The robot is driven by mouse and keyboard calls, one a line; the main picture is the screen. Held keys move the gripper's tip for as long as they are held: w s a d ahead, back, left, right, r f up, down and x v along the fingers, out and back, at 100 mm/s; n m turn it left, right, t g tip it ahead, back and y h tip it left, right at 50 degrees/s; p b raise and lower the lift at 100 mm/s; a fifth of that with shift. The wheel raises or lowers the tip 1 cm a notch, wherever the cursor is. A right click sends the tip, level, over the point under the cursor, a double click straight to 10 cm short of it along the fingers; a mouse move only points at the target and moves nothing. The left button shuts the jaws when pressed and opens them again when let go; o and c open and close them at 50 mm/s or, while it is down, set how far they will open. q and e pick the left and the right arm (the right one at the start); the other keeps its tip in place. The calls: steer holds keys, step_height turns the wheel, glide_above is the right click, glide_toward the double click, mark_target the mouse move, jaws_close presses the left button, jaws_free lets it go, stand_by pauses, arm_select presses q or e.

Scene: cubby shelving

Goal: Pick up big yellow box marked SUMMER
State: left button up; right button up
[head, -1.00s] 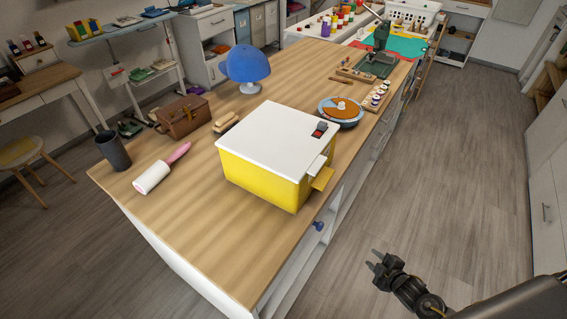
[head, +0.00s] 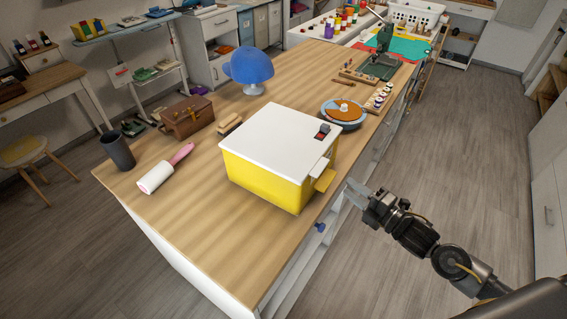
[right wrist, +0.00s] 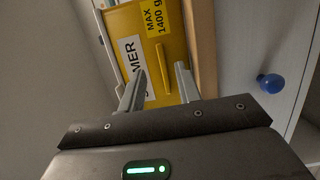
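The big yellow box (head: 264,178) has a white lid with a small dark switch and red mark. It stands on the wooden counter, near its right edge. In the right wrist view the yellow box (right wrist: 160,62) shows a white label ending in "MER", a yellow "MAX 1400 g" label and a yellow handle bar. My right gripper (head: 354,191) is open and empty, just right of the box and off the counter edge. In the right wrist view its two fingers (right wrist: 158,90) are spread, pointing at the labelled side. My left gripper is not in view.
A blue knob (head: 320,227) sticks out from the counter's side. The floor at right is clear.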

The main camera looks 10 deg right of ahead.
mark_target(334, 176)
steer(key=p+x, duration=0.2)
steer(key=x, duration=0.4)
steer(key=shift+w+a, duration=0.15)
steer(key=shift+w, duration=0.05)
steer(key=shift+w+a, duration=0.2)
steer(key=shift+w, duration=0.1)
steer(key=shift+s, duration=0.1)
jaws_close()
steer(key=shift+f, duration=0.1)
stand_by(0.9)
